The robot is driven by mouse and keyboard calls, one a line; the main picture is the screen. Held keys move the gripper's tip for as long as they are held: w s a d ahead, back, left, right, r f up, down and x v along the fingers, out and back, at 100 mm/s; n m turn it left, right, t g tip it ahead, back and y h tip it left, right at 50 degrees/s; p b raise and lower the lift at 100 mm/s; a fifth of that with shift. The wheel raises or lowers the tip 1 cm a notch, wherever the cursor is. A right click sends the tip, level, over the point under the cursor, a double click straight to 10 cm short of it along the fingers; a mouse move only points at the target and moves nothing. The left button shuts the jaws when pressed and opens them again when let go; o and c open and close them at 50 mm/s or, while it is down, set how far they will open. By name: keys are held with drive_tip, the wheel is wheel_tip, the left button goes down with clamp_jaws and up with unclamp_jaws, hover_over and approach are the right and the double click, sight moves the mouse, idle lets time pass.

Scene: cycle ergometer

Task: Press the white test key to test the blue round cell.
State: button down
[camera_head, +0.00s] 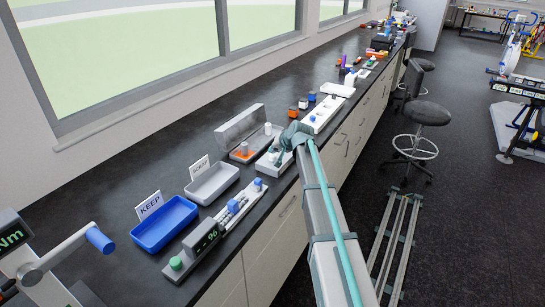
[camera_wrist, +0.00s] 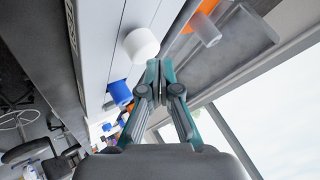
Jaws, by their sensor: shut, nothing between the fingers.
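The white test key (camera_wrist: 141,45) is a short round white knob standing on a pale panel (camera_wrist: 98,45) in the wrist view. My gripper (camera_wrist: 158,66) is closed and empty, with its fingertips beside the key; a small gap shows between them. A blue round piece (camera_wrist: 119,92) stands on the same side as the panel, beyond the key; I cannot tell whether it is the cell under test. In the head view my gripper (camera_head: 279,158) is low over a pale unit on the bench, and my arm hides part of that unit.
An open grey box (camera_head: 238,126) with an orange part stands just left of my gripper. The blue KEEP tray (camera_head: 165,226), grey SCRAP tray (camera_head: 212,184) and a unit with a green button (camera_head: 176,263) stand nearer. A long white block (camera_head: 322,116) lies beyond.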

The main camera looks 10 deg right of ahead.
sight(274, 155)
drive_tip(key=shift+f+b, duration=0.3)
drive_tip(key=shift+f, duration=0.2)
idle(0.8)
drive_tip(key=shift+r, duration=0.15)
idle(0.3)
drive_tip(key=shift+r+p, duration=0.35)
drive_tip(key=shift+r, duration=0.45)
drive_tip(key=shift+r, duration=0.1)
drive_tip(key=shift+r+p, duration=1.1)
drive_tip(key=shift+r, duration=1.3)
